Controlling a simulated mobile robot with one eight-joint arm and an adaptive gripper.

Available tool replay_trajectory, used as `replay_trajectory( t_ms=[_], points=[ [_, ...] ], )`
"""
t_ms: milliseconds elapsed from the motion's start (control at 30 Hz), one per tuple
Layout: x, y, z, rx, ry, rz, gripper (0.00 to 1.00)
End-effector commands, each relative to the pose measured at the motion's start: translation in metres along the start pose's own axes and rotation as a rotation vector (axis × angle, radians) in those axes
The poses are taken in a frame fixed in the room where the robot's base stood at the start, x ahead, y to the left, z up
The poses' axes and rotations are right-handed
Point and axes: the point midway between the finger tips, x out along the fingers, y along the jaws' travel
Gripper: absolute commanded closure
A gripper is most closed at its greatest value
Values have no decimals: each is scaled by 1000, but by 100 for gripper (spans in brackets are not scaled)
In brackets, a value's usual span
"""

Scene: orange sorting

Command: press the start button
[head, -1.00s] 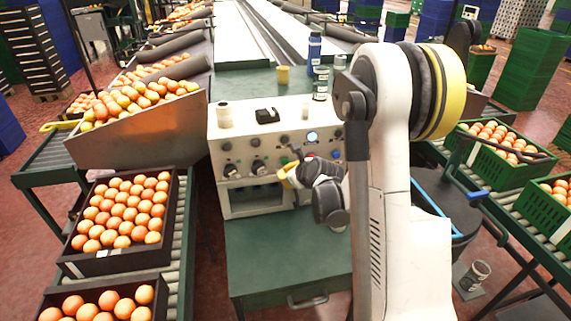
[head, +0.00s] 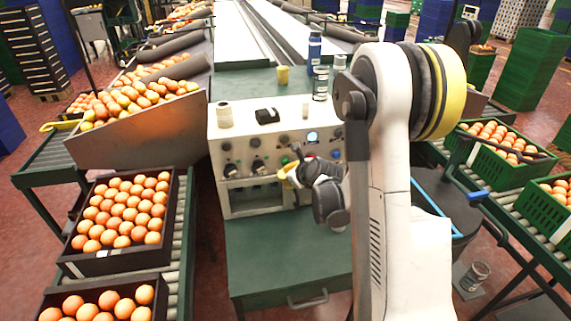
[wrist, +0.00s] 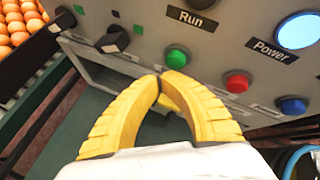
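The white control box (head: 235,150) stands on the green table and carries knobs, buttons and labels. In the wrist view a green button (wrist: 176,57) is on its panel under the "Run" label (wrist: 191,18). A red button (wrist: 238,82) and a blue button (wrist: 292,106) are to its right. My gripper (wrist: 161,79) has yellow fingers with tips together, nothing visible between them. The tips appear just below and left of the green button; I cannot tell whether they touch the panel. In the head view my gripper (head: 287,173) is in front of the box.
A round light (wrist: 298,30) glows above the "Power" label. Black knobs (wrist: 112,40) are on the panel's left. Bottles (head: 320,83) and a yellow cup (head: 283,75) stand behind the box. A crate of oranges (head: 120,262) is at left.

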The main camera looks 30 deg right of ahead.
Motion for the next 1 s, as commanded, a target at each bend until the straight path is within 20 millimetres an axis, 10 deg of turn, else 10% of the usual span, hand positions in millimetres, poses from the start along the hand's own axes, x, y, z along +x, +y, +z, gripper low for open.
replay_trajectory(
  t_ms=[1000],
  points=[
    [9, -5, 5, 0, 0, 0, 100]
  ],
)
